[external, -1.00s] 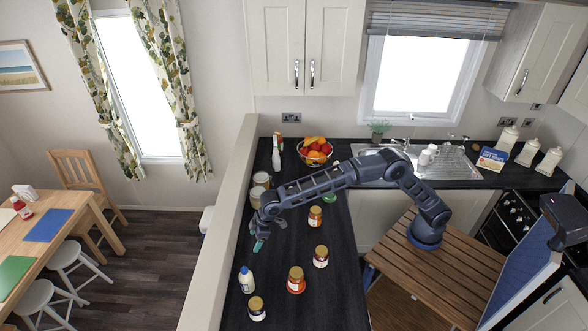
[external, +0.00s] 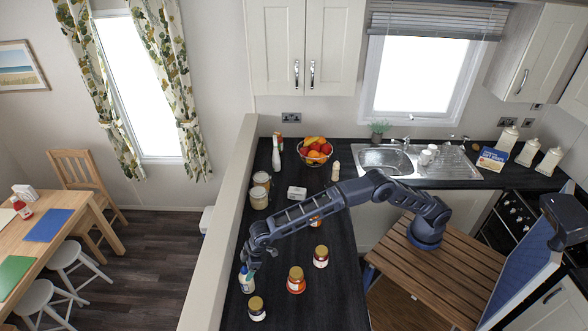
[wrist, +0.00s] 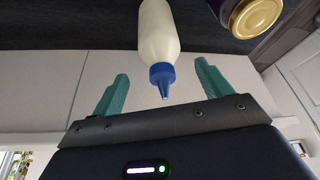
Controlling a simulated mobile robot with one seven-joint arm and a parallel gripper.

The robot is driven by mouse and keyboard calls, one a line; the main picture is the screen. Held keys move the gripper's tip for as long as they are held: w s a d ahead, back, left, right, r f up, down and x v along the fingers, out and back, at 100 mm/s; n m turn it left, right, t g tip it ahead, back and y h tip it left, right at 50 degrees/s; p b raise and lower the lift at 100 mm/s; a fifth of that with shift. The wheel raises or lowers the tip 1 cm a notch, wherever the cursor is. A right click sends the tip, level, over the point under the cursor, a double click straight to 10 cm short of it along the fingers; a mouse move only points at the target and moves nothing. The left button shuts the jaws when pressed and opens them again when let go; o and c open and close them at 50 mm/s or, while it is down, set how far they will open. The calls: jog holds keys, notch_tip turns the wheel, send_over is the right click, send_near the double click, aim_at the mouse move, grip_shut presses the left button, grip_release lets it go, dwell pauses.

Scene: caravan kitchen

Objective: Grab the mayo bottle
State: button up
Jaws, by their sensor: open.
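The mayo bottle, a white squeeze bottle with a blue nozzle cap (external: 246,284), stands at the left edge of the dark counter in the external view. My gripper (external: 249,264) is right at its top, partly covering it. In the wrist view, the white bottle body (wrist: 159,32) and its blue cap appear upside down. The teal fingers of my gripper (wrist: 162,72) are open, one on each side of the cap with gaps between. Nothing is gripped.
A raised ledge (external: 213,262) runs along the left.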

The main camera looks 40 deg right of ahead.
aim_at(243, 273)
jog(key=shift+a+x, duration=0.2)
jog(key=shift+x, duration=2.1)
jog(key=shift+r, duration=0.15)
jog(key=c, duration=1.7)
